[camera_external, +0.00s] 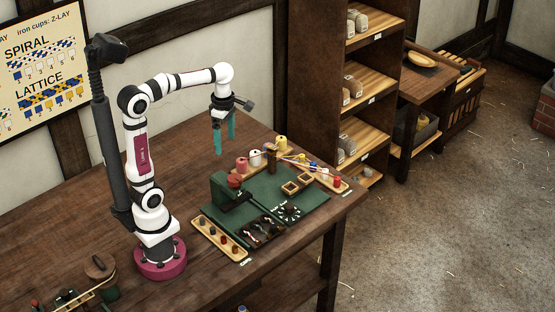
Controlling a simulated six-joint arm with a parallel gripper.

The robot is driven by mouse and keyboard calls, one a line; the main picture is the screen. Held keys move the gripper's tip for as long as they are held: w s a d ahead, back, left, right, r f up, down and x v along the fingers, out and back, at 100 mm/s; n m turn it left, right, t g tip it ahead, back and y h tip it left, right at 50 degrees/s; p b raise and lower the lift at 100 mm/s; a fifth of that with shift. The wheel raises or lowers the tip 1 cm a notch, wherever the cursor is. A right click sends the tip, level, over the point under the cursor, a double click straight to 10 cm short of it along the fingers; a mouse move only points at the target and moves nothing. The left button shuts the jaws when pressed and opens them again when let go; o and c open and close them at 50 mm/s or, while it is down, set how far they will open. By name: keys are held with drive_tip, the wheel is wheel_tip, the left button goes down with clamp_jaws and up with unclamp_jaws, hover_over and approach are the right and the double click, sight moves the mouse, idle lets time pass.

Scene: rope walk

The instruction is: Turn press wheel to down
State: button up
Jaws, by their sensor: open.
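A dark green press (221,188) stands on the left part of the green work mat. A small red round part, which looks like the press wheel (235,180), sits at its top right. It is too small to tell which way the wheel is turned. My gripper (225,148) points down with two teal fingers, apart and empty. It hangs in the air above and behind the press, touching nothing.
The green mat (303,206) also holds square wooden frames (297,184). Spools, including a white one (255,158), stand along the back. A tray of cups (219,238) lies in front.

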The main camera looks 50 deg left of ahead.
drive_tip(key=w+n, duration=0.2)
drive_tip(key=n, duration=0.2)
approach(234, 178)
wheel_tip(234, 178, down, 9)
drive_tip(key=shift+a+r, duration=0.1)
drive_tip(key=shift+r, duration=0.05)
drive_tip(key=c, duration=1.4)
drive_tip(key=shift+o, duration=0.2)
